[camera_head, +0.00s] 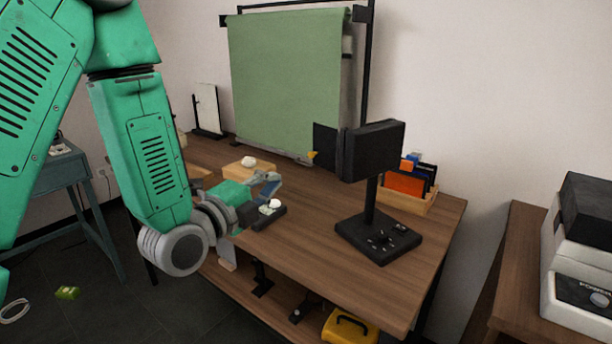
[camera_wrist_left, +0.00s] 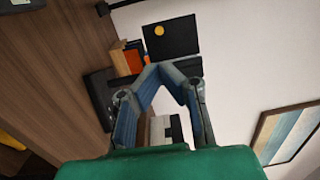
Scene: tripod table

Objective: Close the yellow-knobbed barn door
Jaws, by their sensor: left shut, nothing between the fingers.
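A black studio lamp (camera_head: 378,148) stands on a post above a flat black base (camera_head: 378,238) on the wooden table. A black barn door (camera_head: 325,140) stands out at the left edge of the lamp head, with a yellow knob (camera_head: 313,154) low on its left side. My left gripper (camera_head: 268,181) is shut and empty, left of the knob and apart from it. In the left wrist view my fingers (camera_wrist_left: 160,72) are closed together below the black barn door (camera_wrist_left: 178,38), whose yellow knob (camera_wrist_left: 159,30) shows near its left edge. My right gripper is not in view.
A wooden box of colored cards (camera_head: 408,187) sits behind the lamp. A green backdrop (camera_head: 285,80) hangs at the back. The table's right front is clear.

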